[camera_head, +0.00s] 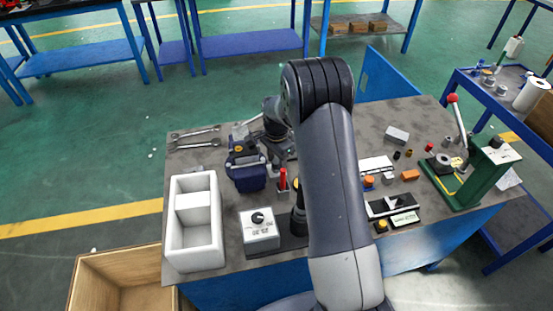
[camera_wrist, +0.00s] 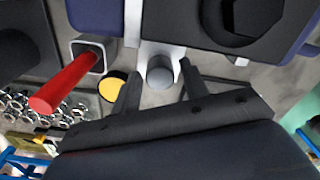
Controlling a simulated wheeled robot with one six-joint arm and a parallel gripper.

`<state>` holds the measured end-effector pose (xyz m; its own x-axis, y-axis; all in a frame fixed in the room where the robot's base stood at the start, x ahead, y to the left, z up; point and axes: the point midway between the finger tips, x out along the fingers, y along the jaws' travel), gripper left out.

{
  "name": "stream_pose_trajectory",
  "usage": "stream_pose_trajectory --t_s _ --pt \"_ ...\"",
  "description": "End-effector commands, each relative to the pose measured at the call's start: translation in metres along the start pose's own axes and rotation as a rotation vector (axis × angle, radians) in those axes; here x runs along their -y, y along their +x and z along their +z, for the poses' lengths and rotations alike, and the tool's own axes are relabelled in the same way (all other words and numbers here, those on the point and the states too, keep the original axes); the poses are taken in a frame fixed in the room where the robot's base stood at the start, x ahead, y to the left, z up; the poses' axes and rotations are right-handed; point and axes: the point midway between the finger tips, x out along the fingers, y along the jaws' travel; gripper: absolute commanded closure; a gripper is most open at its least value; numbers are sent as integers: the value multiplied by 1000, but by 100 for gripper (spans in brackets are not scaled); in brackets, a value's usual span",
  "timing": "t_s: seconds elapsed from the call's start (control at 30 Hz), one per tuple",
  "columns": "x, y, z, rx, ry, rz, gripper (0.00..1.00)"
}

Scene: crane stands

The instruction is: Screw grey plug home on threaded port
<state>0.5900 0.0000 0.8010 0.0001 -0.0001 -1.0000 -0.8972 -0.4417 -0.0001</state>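In the wrist view, my gripper (camera_wrist: 159,74) has its two dark fingers apart, with one on each side of a grey round-ended cylinder (camera_wrist: 160,73) that looks like the grey plug. Slim gaps show between it and the fingers, so I see no grip. The plug is in line with a pale fitting (camera_wrist: 152,48) beside a dark blue body; threads cannot be made out. In the head view, the blue vise-like body (camera_head: 246,172) stands on the bench left of my arm, which partly hides the gripper area. The plug is too small to tell there.
A red rod (camera_wrist: 68,82) in a square socket and a yellow-topped part (camera_wrist: 113,87) are close left of the fingers. The grey bench (camera_head: 213,153) also holds a white bin (camera_head: 178,240), a white dial box (camera_head: 260,238), wrenches (camera_head: 195,133) and a green lever press (camera_head: 463,190).

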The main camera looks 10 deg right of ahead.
Motion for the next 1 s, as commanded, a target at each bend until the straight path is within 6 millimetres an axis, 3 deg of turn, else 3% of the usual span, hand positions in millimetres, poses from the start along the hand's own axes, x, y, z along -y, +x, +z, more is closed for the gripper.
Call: stream_pose_trajectory --t_s 0.5,0.67,1.0 --pt "0 0 0 0 0 0 100" --pt "0 0 0 0 81 -1 100" --pt "0 0 0 0 422 -1 100"
